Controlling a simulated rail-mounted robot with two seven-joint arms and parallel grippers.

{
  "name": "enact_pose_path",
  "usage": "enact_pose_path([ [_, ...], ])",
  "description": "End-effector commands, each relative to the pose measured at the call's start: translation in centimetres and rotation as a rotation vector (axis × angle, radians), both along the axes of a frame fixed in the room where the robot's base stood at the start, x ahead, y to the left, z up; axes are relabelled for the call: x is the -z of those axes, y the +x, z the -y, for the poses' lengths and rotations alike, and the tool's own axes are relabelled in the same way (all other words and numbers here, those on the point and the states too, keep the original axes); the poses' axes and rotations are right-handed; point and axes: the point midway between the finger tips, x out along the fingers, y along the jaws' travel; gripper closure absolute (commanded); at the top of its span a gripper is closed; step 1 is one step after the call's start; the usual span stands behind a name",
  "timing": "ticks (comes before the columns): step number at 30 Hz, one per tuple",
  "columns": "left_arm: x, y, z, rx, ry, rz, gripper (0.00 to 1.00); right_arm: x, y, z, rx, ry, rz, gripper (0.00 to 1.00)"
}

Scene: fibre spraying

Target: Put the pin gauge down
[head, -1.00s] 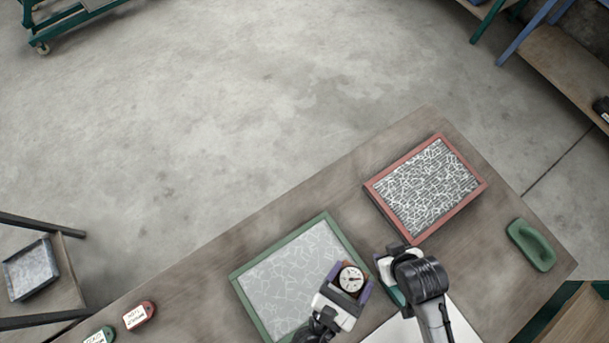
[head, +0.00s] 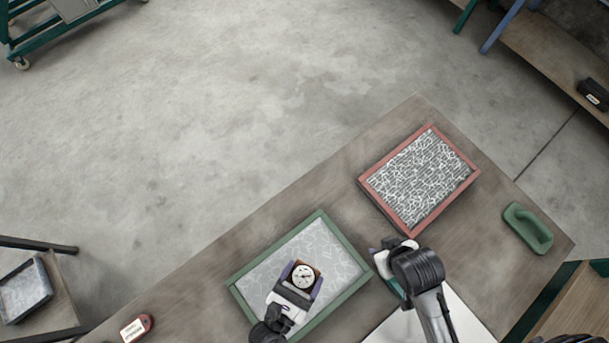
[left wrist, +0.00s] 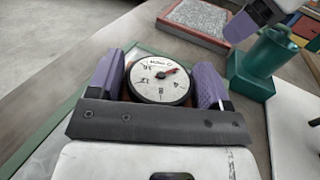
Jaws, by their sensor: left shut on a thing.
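The pin gauge (head: 304,274) has a round white dial with a red mark and a brownish body. My left gripper (head: 301,279) is shut on it, a purple finger on each side. The left wrist view shows the gauge (left wrist: 160,79) face up between the fingers of the left gripper (left wrist: 158,88). In the head view it is over the grey panel in the green-framed tray (head: 346,297); its height above the panel is unclear. My right gripper (head: 392,252) is to the right, beside a green thing (left wrist: 265,62); whether it holds that is unclear.
A red-framed tray (head: 468,184) with a densely fibred panel lies further back on the table. A green handled tool (head: 528,228) is near the right edge. A red tag (head: 137,328) lies at lower left. A white sheet (head: 465,322) lies at the front. Bare tabletop shows between the trays.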

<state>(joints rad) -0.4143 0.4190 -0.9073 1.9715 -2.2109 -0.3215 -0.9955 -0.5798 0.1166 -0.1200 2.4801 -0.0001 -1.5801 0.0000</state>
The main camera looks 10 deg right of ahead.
Motion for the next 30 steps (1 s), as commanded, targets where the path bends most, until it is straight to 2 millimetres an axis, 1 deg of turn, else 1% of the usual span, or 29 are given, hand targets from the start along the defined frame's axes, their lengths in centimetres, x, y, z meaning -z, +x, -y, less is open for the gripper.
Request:
enact_pose_path([
  [5, 0.5, 0.2, -0.6, 0.001, 0.0, 0.001, 0.58, 0.1, 0.0, 0.0, 0.0, 0.0, 0.0, 0.49],
  [12, 3.4, 0.2, -0.6, 0.001, 0.002, 0.002, 0.58, 0.6, 0.0, 0.0, 0.0, 0.0, 0.0, 0.49],
  [15, 4.1, 0.2, -0.5, 0.001, 0.001, 0.002, 0.58, 0.7, 0.0, 0.0, -0.001, -0.001, 0.0, 0.49],
  [25, 4.3, 0.2, -0.5, 0.0, -0.001, 0.002, 0.58, 0.7, 0.0, 0.2, -0.004, -0.007, 0.0, 0.49],
  [29, 4.7, 0.2, -0.5, 0.0, -0.001, 0.002, 0.58, 1.1, 0.0, 0.2, -0.004, -0.007, 0.0, 0.49],
  [30, 4.8, 0.2, -0.6, 0.001, 0.001, 0.001, 0.27, 1.1, 0.0, 0.2, -0.004, -0.007, 0.0, 0.49],
])
